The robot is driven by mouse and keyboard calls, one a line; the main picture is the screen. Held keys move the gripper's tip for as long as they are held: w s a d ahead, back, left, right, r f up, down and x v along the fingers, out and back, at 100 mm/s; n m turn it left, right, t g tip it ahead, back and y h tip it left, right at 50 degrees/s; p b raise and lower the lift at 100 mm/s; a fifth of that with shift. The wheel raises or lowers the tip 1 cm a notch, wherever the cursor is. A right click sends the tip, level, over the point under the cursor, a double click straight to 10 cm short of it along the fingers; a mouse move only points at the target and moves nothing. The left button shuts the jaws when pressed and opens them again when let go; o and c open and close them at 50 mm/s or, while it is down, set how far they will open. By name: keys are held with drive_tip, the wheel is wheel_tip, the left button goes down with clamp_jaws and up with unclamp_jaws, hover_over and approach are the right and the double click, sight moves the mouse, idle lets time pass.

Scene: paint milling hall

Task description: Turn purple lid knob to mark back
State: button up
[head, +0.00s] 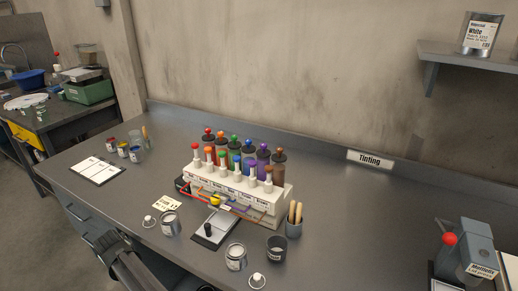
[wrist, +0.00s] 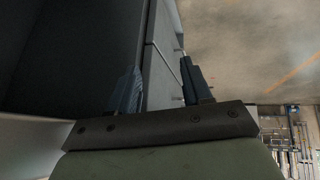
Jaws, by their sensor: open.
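The purple lid knob (head: 263,147) sits on a dark lid atop a purple canister (head: 262,157). It is in the back row of the tinting rack (head: 255,207), between a blue-knobbed and a brown-knobbed canister. Any mark on the lid is too small to make out. My gripper (wrist: 160,78) shows in the wrist view with its two dark fingers apart and nothing between them. It faces grey cabinet panels and the floor, away from the rack.
Front pumps with coloured tips stand before the canisters. A grey device (head: 474,247) stands at right. The bench behind the rack is clear.

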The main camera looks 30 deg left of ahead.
drive_tip(key=s+a+r+m+t+y, duration=0.1)
drive_tip(key=a+r+y, duration=0.2)
drive_tip(key=r, duration=1)
drive_tip(key=s+a+r+y, duration=0.1)
drive_tip(key=a+r+y, duration=0.15)
drive_tip(key=r, duration=1.15)
drive_tip(key=w+d+r+m, duration=0.2)
drive_tip(key=w+r+m, duration=0.1)
drive_tip(key=w+r, duration=0.4)
drive_tip(key=w+d+r+m+h, duration=0.35)
drive_tip(key=w+d+m, duration=0.45)
drive_tip(key=w, duration=0.5)
drive_tip(key=m+g+h, duration=0.4)
drive_tip(key=m+g, duration=0.1)
drive_tip(key=m, duration=1.4)
approach(264, 144)
drive_tip(key=x, duration=0.9)
